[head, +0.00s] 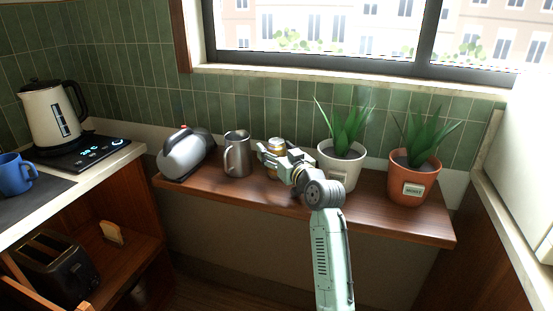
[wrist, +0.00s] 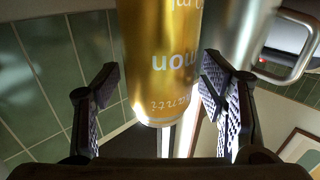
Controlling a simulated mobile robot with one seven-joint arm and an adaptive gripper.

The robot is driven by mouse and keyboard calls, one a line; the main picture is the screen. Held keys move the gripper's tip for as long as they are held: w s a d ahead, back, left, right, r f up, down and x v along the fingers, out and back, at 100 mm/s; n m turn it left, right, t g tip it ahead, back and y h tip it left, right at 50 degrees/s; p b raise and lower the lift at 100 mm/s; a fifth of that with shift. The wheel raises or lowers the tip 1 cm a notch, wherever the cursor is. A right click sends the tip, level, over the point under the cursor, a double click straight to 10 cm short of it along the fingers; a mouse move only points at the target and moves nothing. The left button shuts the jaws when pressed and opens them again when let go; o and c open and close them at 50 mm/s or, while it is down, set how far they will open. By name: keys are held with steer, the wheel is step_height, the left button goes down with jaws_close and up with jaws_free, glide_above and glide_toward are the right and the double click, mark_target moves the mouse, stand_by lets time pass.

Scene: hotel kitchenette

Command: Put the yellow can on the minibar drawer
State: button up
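The yellow can (head: 273,146) has a pale top and stands upright on the wooden shelf, partly hidden by my gripper (head: 268,160). In the wrist view the can (wrist: 162,55) fills the upper middle, with its lettering upside down. My gripper (wrist: 161,100) is open, with its two dark padded fingers on either side of the can. A narrow gap shows at the left finger; the right finger is very close to the can, and I cannot tell if it touches. I cannot pick out a minibar drawer with certainty.
A metal mug (head: 237,155) stands close left of the can, with a silver appliance (head: 186,154) beyond it. A white-potted plant (head: 338,168) is close on the right; a terracotta-potted plant (head: 411,183) stands farther right. The wooden shelf (head: 385,217) has bare room along its front right edge.

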jaws_close()
steer(key=shift+r, duration=0.1)
stand_by(0.6)
steer(key=shift+r, duration=0.1)
